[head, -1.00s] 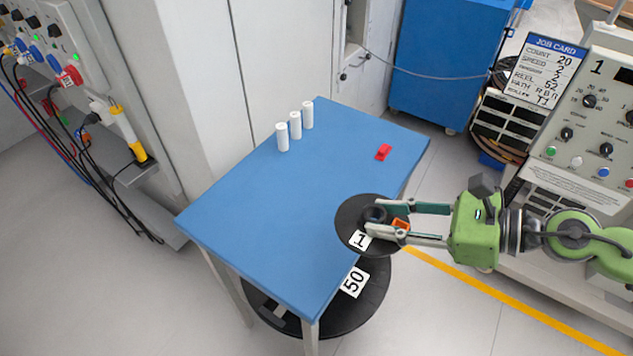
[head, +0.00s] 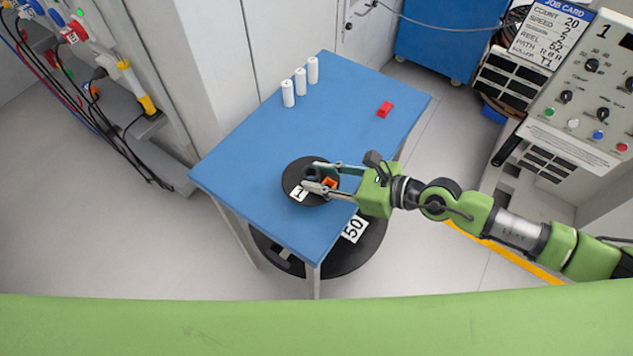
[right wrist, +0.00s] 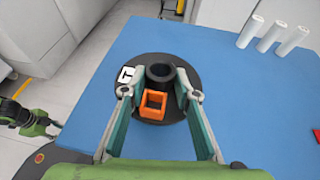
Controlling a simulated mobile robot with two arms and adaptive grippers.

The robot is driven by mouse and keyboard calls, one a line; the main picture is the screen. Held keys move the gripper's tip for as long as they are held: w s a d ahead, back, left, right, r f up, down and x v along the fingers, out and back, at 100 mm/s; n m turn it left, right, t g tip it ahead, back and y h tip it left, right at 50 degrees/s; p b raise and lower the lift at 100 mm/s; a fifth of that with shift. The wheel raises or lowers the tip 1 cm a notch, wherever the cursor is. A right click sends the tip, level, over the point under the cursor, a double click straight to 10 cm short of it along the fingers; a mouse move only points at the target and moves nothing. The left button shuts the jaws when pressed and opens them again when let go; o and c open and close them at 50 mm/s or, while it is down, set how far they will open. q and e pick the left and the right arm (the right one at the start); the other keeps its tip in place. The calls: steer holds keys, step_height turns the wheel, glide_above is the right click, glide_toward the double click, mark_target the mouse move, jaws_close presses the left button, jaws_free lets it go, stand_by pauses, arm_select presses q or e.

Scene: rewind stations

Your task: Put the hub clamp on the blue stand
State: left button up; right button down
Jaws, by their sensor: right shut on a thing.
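What looks like the hub clamp (head: 293,182) is a flat black disc with an upright black collar, an orange square part and a white label. My right gripper (head: 315,178) is shut on its collar, coming in from the right. In the right wrist view the fingers (right wrist: 160,85) flank the collar (right wrist: 160,70), with the orange square (right wrist: 153,106) on the near side. The disc is over the front right part of the blue stand (head: 245,175), which has a flat blue top. I cannot tell whether it touches the top.
Several white cylinders (head: 300,81) stand at the stand's back edge. A red block (head: 385,109) lies at its back right. A large black reel marked 50 (head: 370,240) is below the top. A control panel (head: 585,110) stands right.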

steer(key=shift+w+a+f, duration=0.15)
steer(key=shift+a+f, duration=0.05)
steer(key=shift+a, duration=0.05)
steer(key=f, duration=0.1)
steer(key=f+b, duration=0.2)
steer(key=f, duration=0.1)
steer(key=shift+w+a, duration=0.15)
steer(key=shift+a, duration=0.1)
steer(key=shift+r, duration=0.1)
steer(key=c, duration=1.6)
jaws_free()
steer(key=shift+f, duration=0.2)
steer(key=shift+r, duration=0.1)
